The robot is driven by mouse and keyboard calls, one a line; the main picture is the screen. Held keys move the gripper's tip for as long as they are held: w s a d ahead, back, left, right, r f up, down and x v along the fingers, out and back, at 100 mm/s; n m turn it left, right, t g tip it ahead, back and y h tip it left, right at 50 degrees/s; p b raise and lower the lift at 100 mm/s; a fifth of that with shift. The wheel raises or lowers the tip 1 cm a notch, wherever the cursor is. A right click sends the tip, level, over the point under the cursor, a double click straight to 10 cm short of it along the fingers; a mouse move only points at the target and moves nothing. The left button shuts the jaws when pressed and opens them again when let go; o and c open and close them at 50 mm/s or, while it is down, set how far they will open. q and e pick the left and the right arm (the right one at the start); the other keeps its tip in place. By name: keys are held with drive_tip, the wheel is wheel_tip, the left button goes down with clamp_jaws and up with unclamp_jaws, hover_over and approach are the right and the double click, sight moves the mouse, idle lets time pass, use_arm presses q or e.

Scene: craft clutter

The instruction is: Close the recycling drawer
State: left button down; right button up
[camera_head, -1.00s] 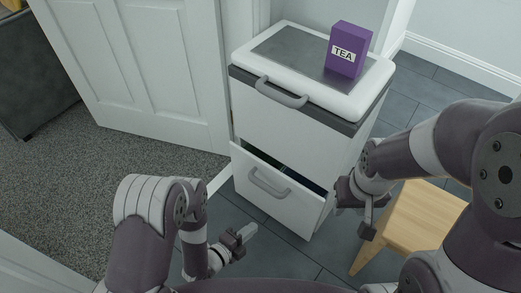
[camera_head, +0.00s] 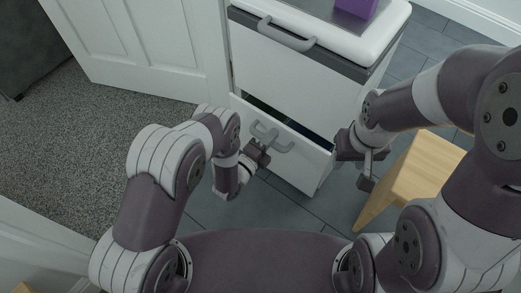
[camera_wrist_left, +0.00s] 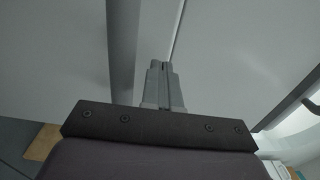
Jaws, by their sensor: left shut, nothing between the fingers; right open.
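The recycling drawer (camera_head: 299,166) is the lower white drawer of the cabinet. It stands partly open, with a dark gap (camera_head: 318,137) behind its front panel. Its grey bar handle (camera_head: 285,146) is partly covered by my left gripper. My left gripper (camera_head: 262,132) is shut and empty at the drawer front, by the left part of the handle; whether it touches is unclear. In the left wrist view its closed fingers (camera_wrist_left: 162,70) point at pale panels. My right gripper (camera_head: 371,168) is open and empty, right of the drawer and apart from it.
The upper white front (camera_head: 285,75) with its grey handle (camera_head: 287,36) is shut. A purple box (camera_head: 356,7) stands on the cabinet top. A wooden stool (camera_head: 412,172) stands close to my right gripper. A white door (camera_head: 150,50) is at the left.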

use_arm(q)
drive_tip(key=shift+w+d, duration=0.45)
drive_tip(key=shift+w, duration=0.1)
